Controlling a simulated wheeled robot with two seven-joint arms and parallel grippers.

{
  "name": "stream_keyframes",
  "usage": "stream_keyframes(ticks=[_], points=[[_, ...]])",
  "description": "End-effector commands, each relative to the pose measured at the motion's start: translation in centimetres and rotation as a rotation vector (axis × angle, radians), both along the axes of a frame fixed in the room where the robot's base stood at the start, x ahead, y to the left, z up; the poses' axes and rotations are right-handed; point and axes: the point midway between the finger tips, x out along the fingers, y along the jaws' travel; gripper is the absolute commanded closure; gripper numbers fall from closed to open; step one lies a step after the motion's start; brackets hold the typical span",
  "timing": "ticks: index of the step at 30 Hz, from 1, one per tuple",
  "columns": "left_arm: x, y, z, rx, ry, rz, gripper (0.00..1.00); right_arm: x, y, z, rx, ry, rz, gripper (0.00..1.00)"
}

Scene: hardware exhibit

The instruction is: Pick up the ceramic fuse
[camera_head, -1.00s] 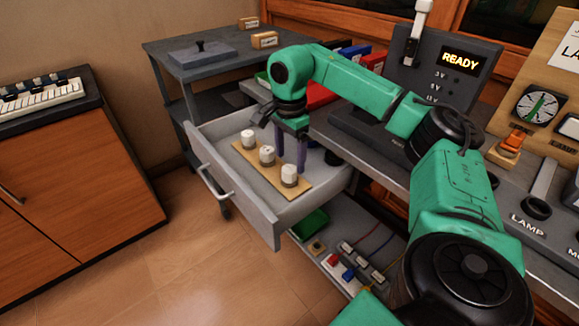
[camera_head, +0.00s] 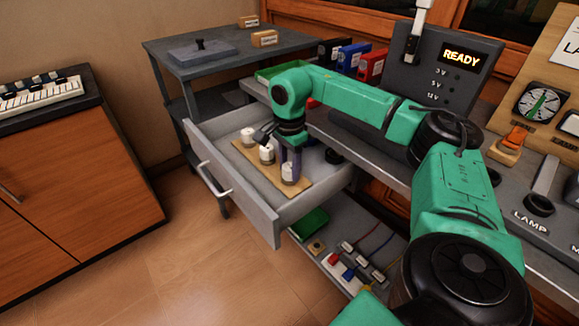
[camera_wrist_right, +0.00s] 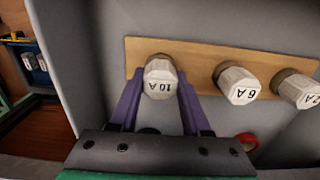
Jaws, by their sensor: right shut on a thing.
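Three white ceramic fuses stand upright in a row on a tan wooden strip (camera_head: 244,154) inside the open grey drawer (camera_head: 262,218). In the right wrist view they read 10 A (camera_wrist_right: 160,78), 6 A (camera_wrist_right: 237,84) and 2 A (camera_wrist_right: 299,91). My right gripper (camera_head: 289,170) reaches down into the drawer, and its purple fingers are shut on the 10 A fuse (camera_head: 288,174), the one nearest the drawer front's right end. In the wrist view one finger lies on each side of that fuse, which still stands at the strip. My left gripper is not in view.
A grey bench (camera_head: 350,143) with a READY display panel (camera_head: 461,57) is behind the drawer. A low shelf below holds wired blocks (camera_head: 360,262) and a green tray (camera_head: 308,222). A grey cart (camera_head: 225,60) stands behind left. The wooden floor in front is clear.

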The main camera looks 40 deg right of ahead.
Motion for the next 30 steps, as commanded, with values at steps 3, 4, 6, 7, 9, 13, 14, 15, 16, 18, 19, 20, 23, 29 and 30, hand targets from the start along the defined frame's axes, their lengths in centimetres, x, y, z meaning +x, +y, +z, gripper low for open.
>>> stream_keyframes(ticks=[3,4,6,7,9,13,14,15,16,18,19,20,23,29,30], points=[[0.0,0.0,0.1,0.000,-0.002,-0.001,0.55,0.1,0.0,0.6,0.001,-0.002,0.000,1.00],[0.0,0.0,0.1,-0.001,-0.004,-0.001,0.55,0.1,0.0,0.9,0.000,-0.002,0.000,1.00],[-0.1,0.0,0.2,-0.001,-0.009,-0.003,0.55,0.1,0.0,2.0,0.001,-0.004,0.000,1.00],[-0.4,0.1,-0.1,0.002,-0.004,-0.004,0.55,0.1,0.0,2.6,0.001,-0.005,0.001,1.00],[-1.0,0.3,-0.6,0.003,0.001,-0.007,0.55,0.1,0.1,4.4,0.001,-0.005,0.001,1.00],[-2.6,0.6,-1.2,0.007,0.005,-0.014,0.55,0.2,0.1,9.5,0.003,-0.008,0.002,1.00],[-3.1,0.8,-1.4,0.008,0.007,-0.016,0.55,0.2,0.1,10.8,0.003,-0.008,0.001,1.00],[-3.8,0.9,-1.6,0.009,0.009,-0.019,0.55,0.1,0.1,12.5,0.003,-0.007,0.002,1.00],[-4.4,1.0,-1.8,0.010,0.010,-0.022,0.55,0.2,0.1,13.8,0.002,-0.007,0.002,1.00],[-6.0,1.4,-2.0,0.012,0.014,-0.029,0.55,0.1,0.1,16.1,0.001,-0.003,0.001,1.00],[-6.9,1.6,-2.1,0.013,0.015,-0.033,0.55,0.1,0.0,16.7,0.000,-0.003,0.001,1.00],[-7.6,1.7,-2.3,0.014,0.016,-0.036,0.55,0.1,0.0,17.1,0.000,-0.002,0.001,1.00],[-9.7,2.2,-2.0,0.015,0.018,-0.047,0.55,0.0,0.0,19.0,0.000,-0.002,0.000,1.00],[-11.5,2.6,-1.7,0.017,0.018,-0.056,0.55,0.0,0.0,20.2,0.000,0.000,0.000,1.00],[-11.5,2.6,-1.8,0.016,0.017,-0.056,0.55,0.0,0.0,20.2,0.000,0.000,0.000,1.00]])
